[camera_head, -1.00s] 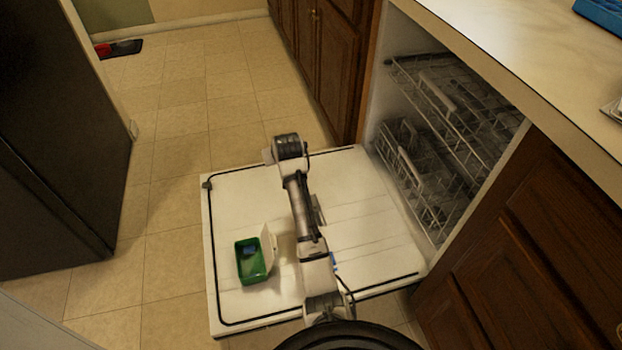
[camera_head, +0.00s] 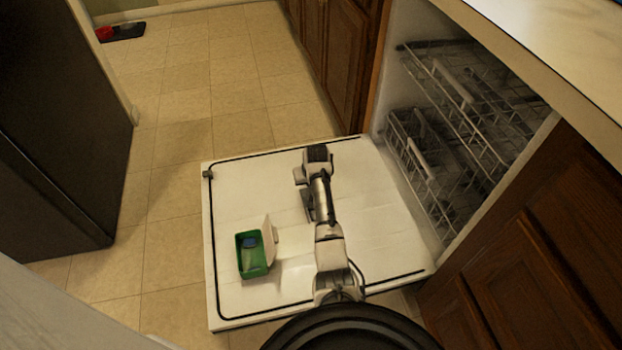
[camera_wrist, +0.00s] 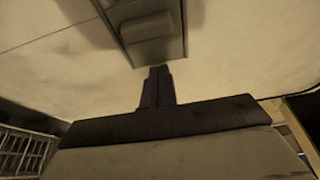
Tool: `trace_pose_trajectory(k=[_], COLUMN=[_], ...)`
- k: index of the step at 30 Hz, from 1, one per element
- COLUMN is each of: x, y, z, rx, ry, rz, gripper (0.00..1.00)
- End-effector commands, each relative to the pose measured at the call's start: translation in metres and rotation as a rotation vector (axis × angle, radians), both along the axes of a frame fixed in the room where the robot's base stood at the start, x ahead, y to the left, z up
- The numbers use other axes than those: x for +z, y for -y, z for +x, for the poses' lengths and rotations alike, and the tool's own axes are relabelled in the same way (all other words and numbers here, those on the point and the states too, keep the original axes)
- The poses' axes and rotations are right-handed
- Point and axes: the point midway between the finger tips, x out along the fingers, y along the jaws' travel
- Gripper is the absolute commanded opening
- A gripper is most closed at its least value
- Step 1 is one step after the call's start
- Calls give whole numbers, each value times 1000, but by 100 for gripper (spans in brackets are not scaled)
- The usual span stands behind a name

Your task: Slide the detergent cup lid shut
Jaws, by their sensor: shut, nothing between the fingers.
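The detergent cup (camera_head: 241,265) is a green open box on the white dishwasher door, left of my arm, with a blue piece (camera_head: 250,241) inside. Its pale lid (camera_head: 268,238) stands raised along the cup's right side, so the cup is uncovered. My gripper (camera_head: 308,207) is right of the lid, apart from it, over the door. In the wrist view its dark shut fingers (camera_wrist: 157,80) point toward a grey panel with a raised block (camera_wrist: 148,27), which looks like the lid. Nothing is held. Contact between fingertips and panel cannot be made out.
The open dishwasher door (camera_head: 235,185) lies flat under my arm, with bare room around the cup. Wire racks (camera_head: 440,150) stand inside the dishwasher at right. A dark appliance (camera_head: 60,130) is at left. The counter (camera_head: 550,45) edges the upper right.

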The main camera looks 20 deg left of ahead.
Motion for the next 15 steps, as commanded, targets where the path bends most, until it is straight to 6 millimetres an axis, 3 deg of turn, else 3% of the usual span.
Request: trace_pose_trajectory(k=[6,15], x=[1,2], y=[14,20], z=[-20,-29], rx=[-2,-1], ry=[-1,1], rz=[0,1], gripper=[0,0])
